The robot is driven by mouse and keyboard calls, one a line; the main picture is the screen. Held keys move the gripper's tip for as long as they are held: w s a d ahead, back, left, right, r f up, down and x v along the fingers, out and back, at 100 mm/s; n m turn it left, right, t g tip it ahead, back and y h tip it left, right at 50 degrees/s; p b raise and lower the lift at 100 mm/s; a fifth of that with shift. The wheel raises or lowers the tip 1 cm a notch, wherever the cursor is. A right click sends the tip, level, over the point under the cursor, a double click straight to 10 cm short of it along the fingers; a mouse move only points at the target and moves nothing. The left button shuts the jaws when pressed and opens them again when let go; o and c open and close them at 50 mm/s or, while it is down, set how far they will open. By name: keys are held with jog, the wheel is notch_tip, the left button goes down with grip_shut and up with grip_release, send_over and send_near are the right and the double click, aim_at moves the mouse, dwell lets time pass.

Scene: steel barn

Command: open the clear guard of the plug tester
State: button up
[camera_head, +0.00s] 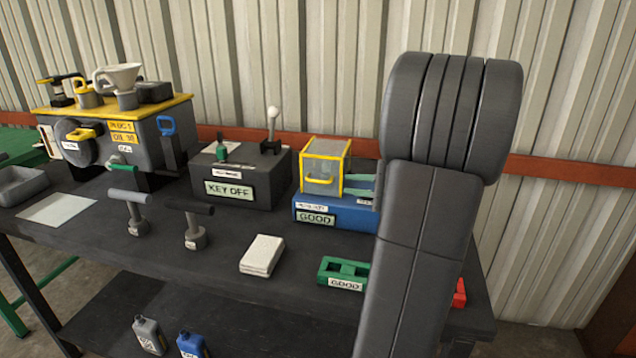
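The plug tester is a blue box (350,217) right of centre on the bench, with a "GOOD" label on its front. Its clear guard (327,165), a see-through box with yellow edges, stands upright on the left part of the tester and looks closed. A yellow handle (320,181) is on the guard's front face. My arm hides the gripper's body and the tester's right end.
A grey "KEY OFF" box (240,178) with a white-knobbed lever stands left of the tester. In front lie a pale block (262,255) and a green "GOOD" holder (344,272). Two T-handled tools (137,225) (195,238) stand further left. A corrugated wall (340,60) closes the back.

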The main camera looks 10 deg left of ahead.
aim_at(324, 182)
jog(key=x, duration=1)
jog(key=shift+a+f, duration=0.15)
grip_shut()
